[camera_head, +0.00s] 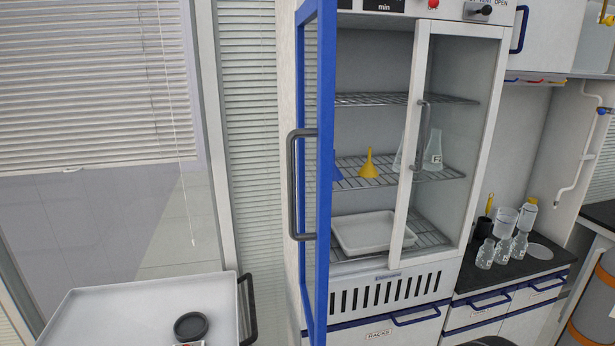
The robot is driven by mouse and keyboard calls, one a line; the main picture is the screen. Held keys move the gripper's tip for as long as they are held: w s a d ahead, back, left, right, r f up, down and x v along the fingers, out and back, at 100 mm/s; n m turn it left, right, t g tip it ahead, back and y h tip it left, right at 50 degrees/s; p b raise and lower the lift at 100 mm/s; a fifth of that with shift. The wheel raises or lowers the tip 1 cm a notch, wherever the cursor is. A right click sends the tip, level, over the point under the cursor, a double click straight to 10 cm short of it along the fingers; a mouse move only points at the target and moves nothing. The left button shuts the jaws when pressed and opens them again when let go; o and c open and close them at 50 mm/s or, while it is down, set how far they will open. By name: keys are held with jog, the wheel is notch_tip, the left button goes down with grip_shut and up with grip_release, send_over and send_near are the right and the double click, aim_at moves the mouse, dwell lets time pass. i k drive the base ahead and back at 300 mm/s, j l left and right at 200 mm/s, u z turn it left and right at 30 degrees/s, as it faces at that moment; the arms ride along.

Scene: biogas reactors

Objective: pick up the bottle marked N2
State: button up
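Several small clear bottles stand on the dark counter at the right. The front ones are a left bottle (485,254), a middle bottle (503,250) and a right bottle (519,245). They carry small pale labels with dark marks too small to read, so I cannot tell which is N2. Behind them are a clear beaker-like vessel (505,221) and a bottle with a yellow cap (527,214). My gripper is not in view.
A tall cabinet stands open, its blue-framed door (318,200) swung forward. Inside are a yellow funnel (369,165), a conical flask (433,151) and a white tray (366,234).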

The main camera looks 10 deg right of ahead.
aim_at(486, 252)
jog(key=i, duration=0.4)
jog(key=z, duration=1.65)
jog(key=i+l, duration=0.2)
jog(key=i, duration=0.3)
jog(key=i+l, duration=0.2)
jog(key=i, duration=0.3)
jog(key=i+l, duration=0.2)
jog(key=i, duration=0.25)
jog(key=i+l, duration=0.2)
jog(key=i, duration=0.3)
jog(key=i+l, duration=0.2)
jog(key=i, duration=0.3)
